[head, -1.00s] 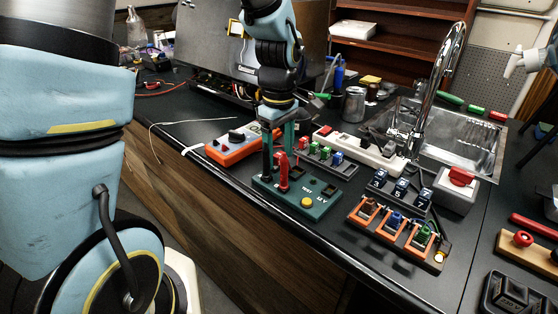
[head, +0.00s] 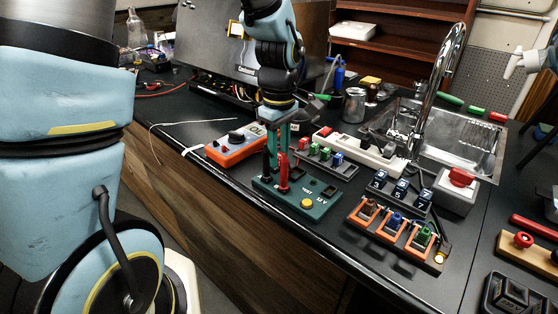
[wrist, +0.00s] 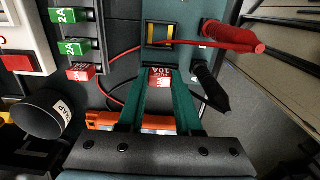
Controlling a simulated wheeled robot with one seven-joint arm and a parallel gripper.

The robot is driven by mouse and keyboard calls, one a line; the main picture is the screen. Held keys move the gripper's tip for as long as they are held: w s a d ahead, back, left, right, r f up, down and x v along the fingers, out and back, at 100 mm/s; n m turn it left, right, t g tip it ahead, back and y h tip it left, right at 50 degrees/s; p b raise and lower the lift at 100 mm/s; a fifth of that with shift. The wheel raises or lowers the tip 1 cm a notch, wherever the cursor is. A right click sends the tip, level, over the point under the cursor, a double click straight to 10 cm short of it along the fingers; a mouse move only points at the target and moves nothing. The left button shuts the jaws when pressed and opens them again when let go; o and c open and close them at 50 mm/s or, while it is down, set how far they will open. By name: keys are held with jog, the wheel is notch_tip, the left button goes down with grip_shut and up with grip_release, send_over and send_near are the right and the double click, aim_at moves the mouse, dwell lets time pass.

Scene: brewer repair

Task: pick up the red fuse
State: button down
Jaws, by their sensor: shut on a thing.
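The red fuse (wrist: 160,78), with a white 10A label, sits between the tips of my gripper's teal fingers in the wrist view. My gripper (wrist: 160,82) is shut on it. In the head view my gripper (head: 278,150) points down behind the green tester board (head: 307,203); the held fuse is hidden there. The tester's slot with yellow contacts (wrist: 160,34) lies just beyond the fuse in the wrist view. I cannot tell whether the fuse touches anything below.
A red probe (head: 283,178) and a black probe (head: 266,188) stand on the tester, close to my fingers. An orange meter (head: 233,147) lies to the left. A fuse rack (head: 347,170) with coloured fuses stands to the right. A red lead (wrist: 120,60) curves beside the fingers.

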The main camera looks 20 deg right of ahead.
aim_at(279, 155)
jog(key=shift+r, duration=0.1)
notch_tip(279, 155, up, 10)
jog(key=b, duration=0.2)
dwell(0.8)
